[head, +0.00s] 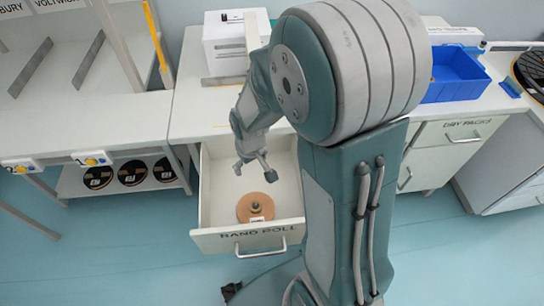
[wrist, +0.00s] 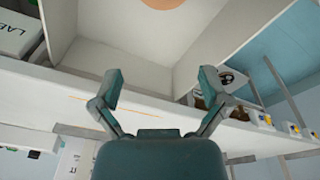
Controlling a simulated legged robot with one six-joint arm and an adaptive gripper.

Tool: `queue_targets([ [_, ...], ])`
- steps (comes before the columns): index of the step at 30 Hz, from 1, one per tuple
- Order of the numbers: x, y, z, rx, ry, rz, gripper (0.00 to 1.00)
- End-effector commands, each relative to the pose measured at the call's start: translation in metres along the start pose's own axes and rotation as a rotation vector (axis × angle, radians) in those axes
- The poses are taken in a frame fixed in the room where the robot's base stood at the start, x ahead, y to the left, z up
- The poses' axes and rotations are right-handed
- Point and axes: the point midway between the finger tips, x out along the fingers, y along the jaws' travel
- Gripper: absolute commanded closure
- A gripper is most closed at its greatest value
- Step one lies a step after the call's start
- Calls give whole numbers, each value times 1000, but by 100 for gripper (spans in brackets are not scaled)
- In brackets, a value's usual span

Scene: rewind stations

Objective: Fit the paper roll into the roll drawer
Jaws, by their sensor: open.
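The paper roll (head: 255,207) is a flat tan-orange disc with a dark core and a small white label. It lies inside the open roll drawer (head: 214,240), towards its front; the drawer front reads "ROLL", with the first word partly unclear. In the wrist view only an edge of the roll (wrist: 162,3) shows at the top, against the pale drawer interior (wrist: 120,40). My gripper (head: 254,170) is above the drawer, behind the roll in the head view, pointing down. Its two fingers (wrist: 160,85) are spread and empty, apart from the roll.
A white box (head: 224,50) stands on the counter behind the drawer. A blue bin (head: 458,75) is on the counter at right, above a "DRY PACKS" drawer (head: 460,135). Several dark rolls (head: 132,172) sit on a low shelf at left. Floor before the drawer is mostly clear.

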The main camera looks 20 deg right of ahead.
Motion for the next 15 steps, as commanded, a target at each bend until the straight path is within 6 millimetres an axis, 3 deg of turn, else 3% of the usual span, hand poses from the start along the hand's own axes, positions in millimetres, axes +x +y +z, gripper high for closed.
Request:
queue_targets([
  [1, -21, 0, 0, 11, 30, 6, 5],
  [6, -80, -2, 9, 52, 101, 18, 5],
  [15, -168, -9, 48, 123, 226, 32, 5],
])
